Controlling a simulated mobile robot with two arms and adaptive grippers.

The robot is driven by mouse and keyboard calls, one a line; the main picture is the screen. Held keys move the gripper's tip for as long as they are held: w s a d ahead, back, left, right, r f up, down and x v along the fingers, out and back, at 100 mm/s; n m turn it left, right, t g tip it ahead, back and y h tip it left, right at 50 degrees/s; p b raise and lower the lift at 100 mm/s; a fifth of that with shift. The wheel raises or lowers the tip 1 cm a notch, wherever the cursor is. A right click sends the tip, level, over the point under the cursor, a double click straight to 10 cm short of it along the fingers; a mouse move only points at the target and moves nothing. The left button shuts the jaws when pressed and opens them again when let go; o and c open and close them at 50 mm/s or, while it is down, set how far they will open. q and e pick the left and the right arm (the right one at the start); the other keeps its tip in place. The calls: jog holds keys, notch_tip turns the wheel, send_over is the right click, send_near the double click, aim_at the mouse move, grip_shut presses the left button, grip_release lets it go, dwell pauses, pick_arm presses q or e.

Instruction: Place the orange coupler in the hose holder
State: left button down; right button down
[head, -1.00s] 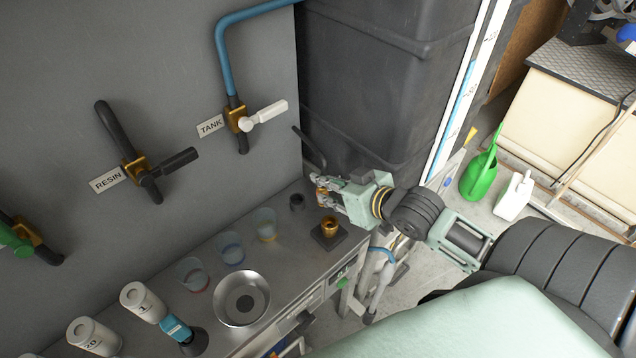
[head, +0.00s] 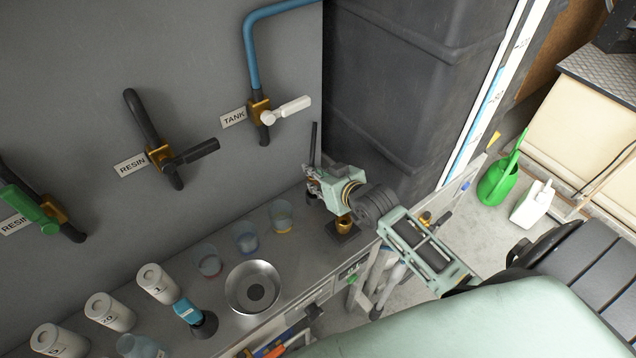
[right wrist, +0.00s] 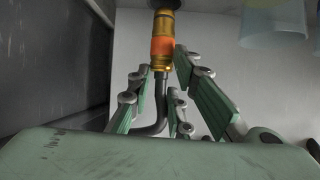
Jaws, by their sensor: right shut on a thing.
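The orange coupler (right wrist: 162,46), brass with an orange band, shows in the right wrist view with a black bent hose (right wrist: 150,128) on its near end. My right gripper (head: 312,187) is shut on it, at the back right of the bench in the head view; it also shows in the right wrist view (right wrist: 164,82). In the head view the gripper mostly hides the coupler, and the hose stands up behind the fingers. A dark round piece (right wrist: 165,3), possibly the hose holder, is at the coupler's far end; I cannot tell whether they touch. My left gripper is out of view.
A brass fitting on a dark square base (head: 343,237) stands just beside my right gripper. Clear cups (head: 281,216), a metal bowl (head: 253,287) and white canisters (head: 158,283) stand leftward on the bench. A big dark tank (head: 400,80) rises behind the gripper.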

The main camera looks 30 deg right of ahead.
aim_at(316, 183)
notch_tip(316, 183, down, 3)
jog(key=shift+r, duration=0.15)
jog(key=shift+f, duration=0.45)
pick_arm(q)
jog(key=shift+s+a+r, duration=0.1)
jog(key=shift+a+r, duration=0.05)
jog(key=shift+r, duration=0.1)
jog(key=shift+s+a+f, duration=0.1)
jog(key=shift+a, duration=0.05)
pick_arm(e)
jog(key=c, duration=1.6)
grip_release()
jog(key=shift+s+f, duration=0.1)
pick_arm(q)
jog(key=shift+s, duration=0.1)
